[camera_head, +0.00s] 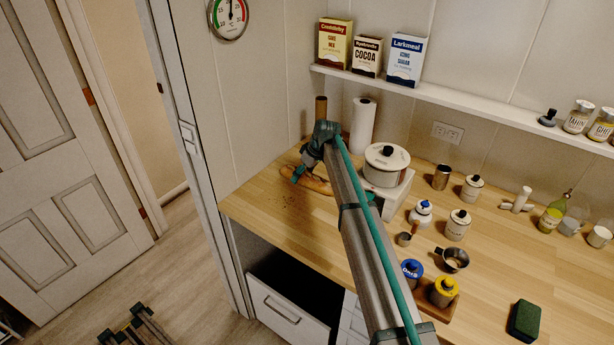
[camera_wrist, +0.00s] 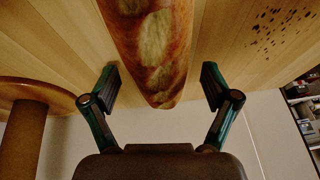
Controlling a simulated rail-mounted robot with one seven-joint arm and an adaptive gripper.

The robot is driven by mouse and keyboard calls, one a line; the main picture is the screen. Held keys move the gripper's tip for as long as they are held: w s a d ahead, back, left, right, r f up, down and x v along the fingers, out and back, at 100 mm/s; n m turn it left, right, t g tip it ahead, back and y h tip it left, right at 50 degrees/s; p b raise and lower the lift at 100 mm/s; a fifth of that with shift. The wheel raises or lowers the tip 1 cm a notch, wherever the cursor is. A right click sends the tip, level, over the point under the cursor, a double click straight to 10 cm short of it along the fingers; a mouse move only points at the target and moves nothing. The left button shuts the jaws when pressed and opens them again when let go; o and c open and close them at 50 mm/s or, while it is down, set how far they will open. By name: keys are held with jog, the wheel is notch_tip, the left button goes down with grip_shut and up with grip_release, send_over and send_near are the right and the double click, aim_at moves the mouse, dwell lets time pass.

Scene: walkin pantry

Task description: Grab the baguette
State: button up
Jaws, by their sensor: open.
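The baguette (camera_head: 313,183) lies on the wooden counter near its left end, partly hidden by my arm in the head view. It has a brown crust with pale scored patches. In the wrist view one end of the baguette (camera_wrist: 152,50) points toward me and lies between the two fingers. My gripper (camera_wrist: 161,88) is open, with a finger on each side of the baguette and a visible gap on both sides. In the head view my gripper (camera_head: 303,172) is small and dark at the baguette; whether it touches cannot be told.
A paper towel roll (camera_head: 362,125) and a white pot (camera_head: 386,164) stand close behind and right of the baguette. A round wooden stand (camera_wrist: 35,95) is left of my gripper in the wrist view. Dark crumbs (camera_wrist: 280,25) lie on the counter. Canisters (camera_head: 457,225) stand farther right.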

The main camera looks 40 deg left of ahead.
jog(key=shift+a+f, duration=0.1)
jog(key=shift+f, duration=0.15)
jog(key=c, duration=1.3)
jog(key=shift+r, duration=0.1)
